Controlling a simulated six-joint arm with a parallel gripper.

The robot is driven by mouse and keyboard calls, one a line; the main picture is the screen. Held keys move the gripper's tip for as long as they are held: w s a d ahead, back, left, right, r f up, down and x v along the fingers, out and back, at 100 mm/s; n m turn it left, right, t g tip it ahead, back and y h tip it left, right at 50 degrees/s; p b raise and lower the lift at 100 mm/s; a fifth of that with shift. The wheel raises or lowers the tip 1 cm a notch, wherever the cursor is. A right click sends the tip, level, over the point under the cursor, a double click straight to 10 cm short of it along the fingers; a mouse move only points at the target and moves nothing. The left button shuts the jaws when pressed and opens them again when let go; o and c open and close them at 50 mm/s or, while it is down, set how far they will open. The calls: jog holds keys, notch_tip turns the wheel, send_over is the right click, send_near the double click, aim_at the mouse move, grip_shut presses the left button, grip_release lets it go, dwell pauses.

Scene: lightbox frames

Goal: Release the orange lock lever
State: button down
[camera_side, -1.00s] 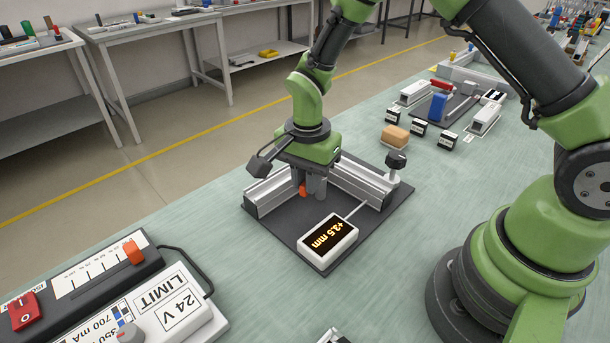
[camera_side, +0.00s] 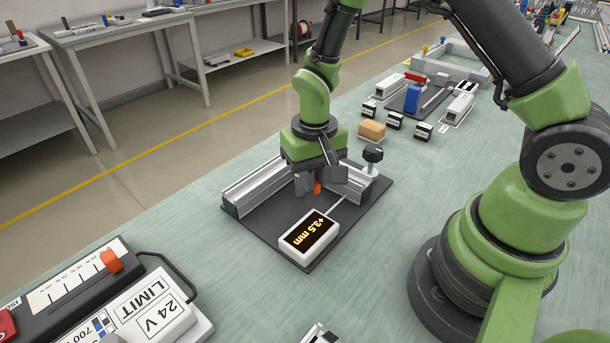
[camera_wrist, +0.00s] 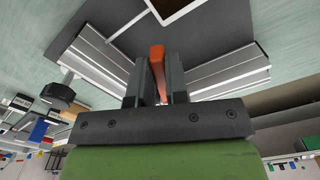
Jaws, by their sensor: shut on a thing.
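The orange lock lever (camera_wrist: 157,62) stands between the two dark fingers of my gripper (camera_wrist: 156,76) in the wrist view. The fingers are shut on it. In the side view, only a small orange part of the lever (camera_side: 318,188) shows beside the fingers of my gripper (camera_side: 308,186), low over the dark base plate (camera_side: 258,224). The rest is hidden by the fingers. A silver rail (camera_side: 252,188) runs on each side of the gripper. The white display box (camera_side: 309,237) at the plate's front reads +3.5 mm.
A black knob (camera_side: 373,153) stands at the right end of the rail. A tan block (camera_side: 372,130) and several small black boxes lie behind it. A control box marked LIMIT and 24 V (camera_side: 150,308), with a cable, sits at front left. Bare bench lies between.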

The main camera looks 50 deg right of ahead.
jog(key=shift+s+d+n, duration=0.1)
jog(key=shift+d+n, duration=0.4)
jog(key=shift+n, duration=0.6)
jog(key=shift+s+d+n, duration=0.1)
jog(key=shift+d+n, duration=0.35)
jog(key=shift+n, duration=0.65)
jog(key=c, duration=1.1)
grip_release()
jog(key=shift+r, duration=0.1)
notch_tip(320, 180, up, 10)
jog(key=shift+f, duration=0.1)
